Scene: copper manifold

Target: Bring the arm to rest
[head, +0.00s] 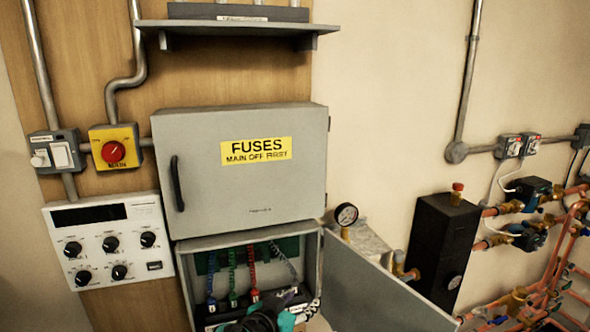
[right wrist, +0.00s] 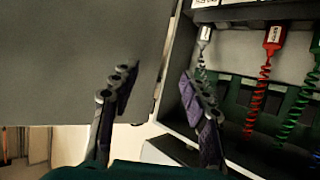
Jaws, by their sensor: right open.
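My right gripper (head: 300,302) is low in the head view, at the front of the open lower cabinet (head: 215,243). The right wrist view shows the right gripper (right wrist: 157,76) with its two dark, purple-padded fingers apart and nothing between them. One finger overlaps the cabinet interior in that view; the other overlaps the grey door (right wrist: 60,60). I cannot tell whether either touches. My left gripper is not in view.
The cabinet door (head: 370,290) hangs open to the right. Coiled cords, including a red one (head: 252,270), hang inside. The closed FUSES box (head: 240,185) is above. A black block (head: 440,245), a gauge (head: 346,214) and copper pipes (head: 560,250) stand right.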

